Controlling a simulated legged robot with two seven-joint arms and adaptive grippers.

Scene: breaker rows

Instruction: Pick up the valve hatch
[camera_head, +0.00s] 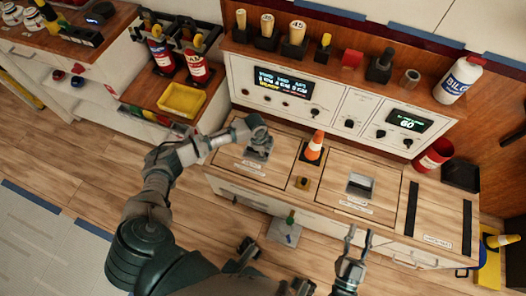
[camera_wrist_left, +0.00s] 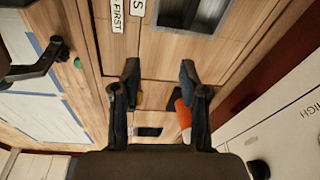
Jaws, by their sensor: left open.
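Two wooden hatch panels are set in the bench top, the left panel (camera_head: 236,160) and the right panel (camera_head: 340,164). The right one has a grey recessed pull (camera_head: 360,186). The labels are too small to tell which is the valve hatch. My left gripper (camera_head: 258,140) is over the left panel's grey pull and partly hides it. In the left wrist view my left gripper (camera_wrist_left: 159,72) has its fingers apart with nothing between them; a grey-framed dark recess (camera_wrist_left: 188,12) shows beyond the tips. My right gripper (camera_head: 359,235) is open and empty in front of the bench.
An orange cone (camera_head: 315,146) stands between the panels; it also shows in the left wrist view (camera_wrist_left: 183,113). A control console (camera_head: 280,88) rises behind. A red cup (camera_head: 433,156) and black box (camera_head: 461,175) stand at right. A yellow tray (camera_head: 182,98) is at left.

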